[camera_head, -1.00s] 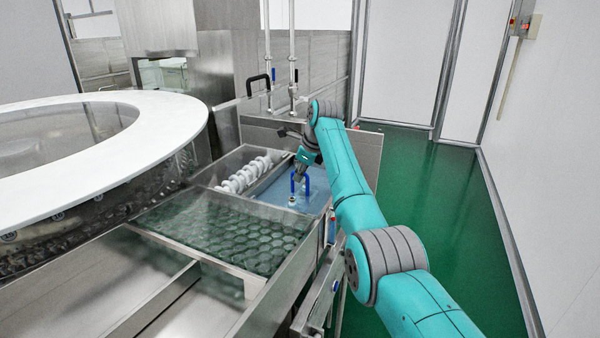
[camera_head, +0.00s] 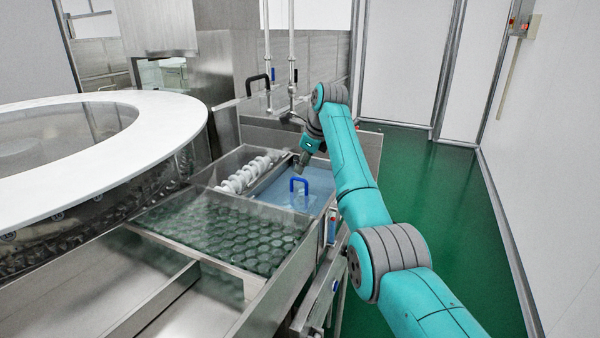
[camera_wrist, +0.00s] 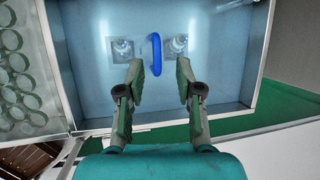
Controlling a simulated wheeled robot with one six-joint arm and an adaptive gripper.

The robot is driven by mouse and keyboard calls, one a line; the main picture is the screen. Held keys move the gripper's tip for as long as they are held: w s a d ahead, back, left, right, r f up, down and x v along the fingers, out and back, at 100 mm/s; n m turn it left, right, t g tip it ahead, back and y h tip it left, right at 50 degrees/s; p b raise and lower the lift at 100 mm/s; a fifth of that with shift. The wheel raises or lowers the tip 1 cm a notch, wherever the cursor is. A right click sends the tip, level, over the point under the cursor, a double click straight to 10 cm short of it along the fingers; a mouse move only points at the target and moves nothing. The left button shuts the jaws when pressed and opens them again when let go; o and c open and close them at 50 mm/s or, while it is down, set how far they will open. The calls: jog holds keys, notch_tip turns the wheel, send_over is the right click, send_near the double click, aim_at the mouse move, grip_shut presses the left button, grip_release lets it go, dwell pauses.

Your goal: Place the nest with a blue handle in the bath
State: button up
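The nest's blue handle (camera_head: 299,184) stands upright in the blue-tinted bath (camera_head: 322,205). My gripper (camera_head: 301,165) is just behind and above the handle in the head view. In the wrist view my gripper (camera_wrist: 160,68) has its two fingers spread apart with nothing between the tips. The handle is apart from both fingers. How the nest sits on the bath floor is hard to tell.
A row of white coils (camera_head: 247,174) lies in a trough left of the bath. A tray with many round cells (camera_head: 225,232) is in front. A black handle (camera_head: 258,84) rises behind. The large white ring table (camera_head: 150,150) is at left. Green floor (camera_head: 440,220) is open at right.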

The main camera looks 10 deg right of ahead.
jog(key=v, duration=0.8)
jog(key=shift+r, duration=0.25)
jog(key=shift+d+f, duration=0.1)
